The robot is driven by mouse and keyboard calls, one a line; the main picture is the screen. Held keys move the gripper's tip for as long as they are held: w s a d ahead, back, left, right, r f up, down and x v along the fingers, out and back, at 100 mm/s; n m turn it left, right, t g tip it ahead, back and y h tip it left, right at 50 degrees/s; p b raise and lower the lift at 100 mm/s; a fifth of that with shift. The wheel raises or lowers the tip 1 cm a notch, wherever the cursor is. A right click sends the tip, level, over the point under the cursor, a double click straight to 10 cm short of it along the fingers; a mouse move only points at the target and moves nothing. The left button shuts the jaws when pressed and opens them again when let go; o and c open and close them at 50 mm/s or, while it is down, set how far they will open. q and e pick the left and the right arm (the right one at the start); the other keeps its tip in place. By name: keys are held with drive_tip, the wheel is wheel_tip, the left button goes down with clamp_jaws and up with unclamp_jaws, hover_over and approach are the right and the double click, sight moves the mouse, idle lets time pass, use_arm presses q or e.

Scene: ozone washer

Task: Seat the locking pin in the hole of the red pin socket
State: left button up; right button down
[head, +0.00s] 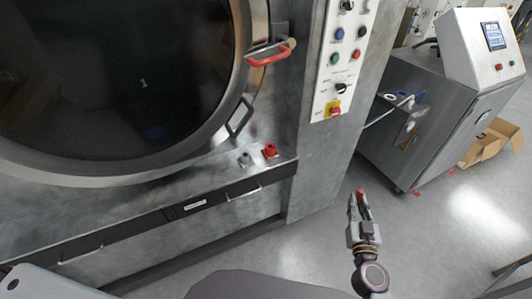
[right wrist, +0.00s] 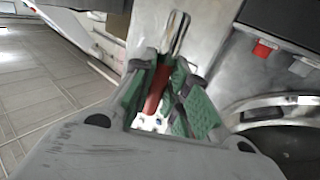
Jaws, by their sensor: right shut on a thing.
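The locking pin (right wrist: 157,88) has a red grip and a metal end, and my right gripper (head: 361,206) is shut on it. In the head view only a little of the pin's red (head: 361,191) shows at the fingertips. The gripper is in the open space to the right of the washer, apart from the socket. The red pin socket (head: 270,151) sits on the ledge below the round door, left of and above the gripper in the head view. It also shows at the upper right in the right wrist view (right wrist: 265,48). My left gripper is out of view.
A grey socket (head: 245,159) stands just left of the red one. The round washer door (head: 120,80) with a red handle (head: 268,55) is above the ledge. A control panel (head: 340,50) and a steel cabinet (head: 450,100) are to the right. Floor beside the gripper is clear.

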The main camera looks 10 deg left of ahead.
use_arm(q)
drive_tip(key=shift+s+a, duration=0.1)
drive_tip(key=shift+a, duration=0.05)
use_arm(e)
drive_tip(key=shift+w+a+r, duration=0.15)
drive_tip(key=shift+a+r, duration=0.2)
drive_tip(key=shift+a, duration=0.1)
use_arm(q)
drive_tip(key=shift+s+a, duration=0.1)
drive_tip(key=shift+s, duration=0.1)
use_arm(e)
drive_tip(key=shift+w+a+r+y, duration=0.1)
drive_tip(key=shift+a+y, duration=0.2)
drive_tip(key=shift+a, duration=0.1)
idle(0.3)
drive_tip(key=shift+a+n, duration=0.1)
drive_tip(key=shift+n, duration=0.2)
